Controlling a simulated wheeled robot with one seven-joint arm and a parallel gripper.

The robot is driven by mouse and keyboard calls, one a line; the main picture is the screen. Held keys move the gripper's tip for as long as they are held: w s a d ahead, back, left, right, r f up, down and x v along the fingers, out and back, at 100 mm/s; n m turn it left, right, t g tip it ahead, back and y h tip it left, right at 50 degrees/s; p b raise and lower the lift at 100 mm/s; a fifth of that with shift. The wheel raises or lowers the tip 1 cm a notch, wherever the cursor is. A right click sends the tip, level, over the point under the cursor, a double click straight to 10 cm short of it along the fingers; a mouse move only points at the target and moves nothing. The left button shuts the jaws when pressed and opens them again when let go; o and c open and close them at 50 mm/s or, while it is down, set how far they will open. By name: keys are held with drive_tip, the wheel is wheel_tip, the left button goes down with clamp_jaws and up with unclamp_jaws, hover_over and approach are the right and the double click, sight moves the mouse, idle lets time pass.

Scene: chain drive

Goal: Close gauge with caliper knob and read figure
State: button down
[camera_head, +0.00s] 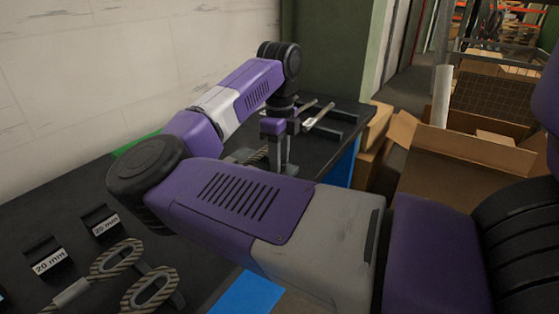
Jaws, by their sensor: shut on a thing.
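No figure or readout is legible there. My forearm covers much of the bench in front.
A silver bar (318,115) lies on a dark rack behind right of the gripper. Label stands, one reading 20 mm (48,262), and chain loops (116,259) are at front left. A wall bounds the back; open cardboard boxes (455,155) stand at right.

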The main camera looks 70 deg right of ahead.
drive_tip(key=m+b, duration=0.2)
drive_tip(key=m, duration=0.3)
drive_tip(key=shift+w, duration=0.1)
drive_tip(key=m+b, duration=0.1)
drive_tip(key=m, duration=0.3)
drive_tip(key=shift+m, duration=0.4)
drive_tip(key=m, duration=0.4)
drive_tip(key=shift+b, duration=0.4)
drive_tip(key=m, duration=0.5)
drive_tip(key=shift+m, duration=0.4)
drive_tip(key=c, duration=0.9)
unclamp_jaws()
drive_tip(key=shift+c, duration=0.2)
drive_tip(key=shift+r, duration=0.15)
